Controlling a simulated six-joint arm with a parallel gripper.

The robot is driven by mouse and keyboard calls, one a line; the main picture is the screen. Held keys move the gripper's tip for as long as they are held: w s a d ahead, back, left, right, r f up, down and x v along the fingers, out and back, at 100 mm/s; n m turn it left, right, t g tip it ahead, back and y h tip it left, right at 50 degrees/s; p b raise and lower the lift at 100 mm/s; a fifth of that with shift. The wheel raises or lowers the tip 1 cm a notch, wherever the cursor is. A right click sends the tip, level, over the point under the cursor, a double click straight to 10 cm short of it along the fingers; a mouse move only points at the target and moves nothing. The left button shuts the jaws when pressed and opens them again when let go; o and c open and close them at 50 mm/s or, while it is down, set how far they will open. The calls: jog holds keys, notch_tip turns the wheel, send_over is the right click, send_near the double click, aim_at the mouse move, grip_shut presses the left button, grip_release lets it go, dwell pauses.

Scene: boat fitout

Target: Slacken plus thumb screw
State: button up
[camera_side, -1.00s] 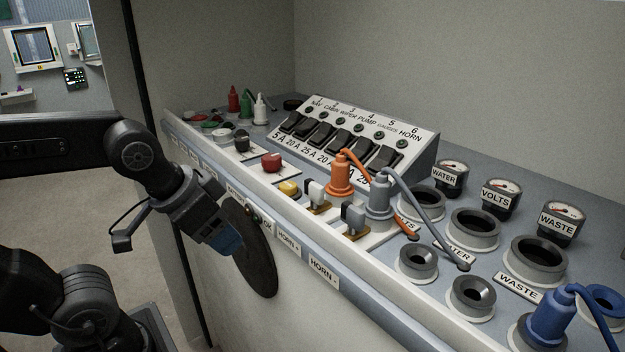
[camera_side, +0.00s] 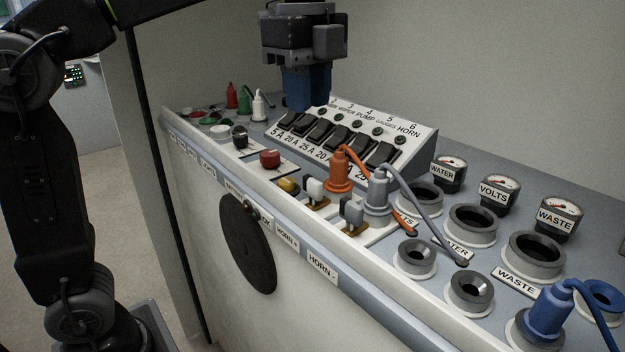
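My gripper (camera_side: 306,92) hangs pointing down above the back of the switch panel (camera_side: 425,145), apart from the things on the bench. Its blue fingers look like one block from this side, so I cannot tell whether they are open. A "HORN +" label (camera_side: 288,239) and a "HORN -" label (camera_side: 321,269) are on the bench's front edge. A red knob (camera_side: 270,158) and a black knob (camera_side: 240,138) stand on the bench top. I cannot tell which part is the plus thumb screw.
Orange (camera_side: 339,172) and grey (camera_side: 377,194) plugs with cables stand in front of the switch panel. A yellow knob (camera_side: 288,186) is left of them. Round sockets, gauges and a blue plug (camera_side: 549,312) fill the right side. Small bottles (camera_side: 245,98) stand at the back left.

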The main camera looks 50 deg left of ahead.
aim_at(312, 179)
jog(key=shift+m, duration=0.5)
jog(key=f, duration=1.3)
jog(key=shift+w+d+f, duration=0.1)
jog(key=shift+w+d, duration=0.1)
jog(key=shift+w, duration=0.05)
grip_shut()
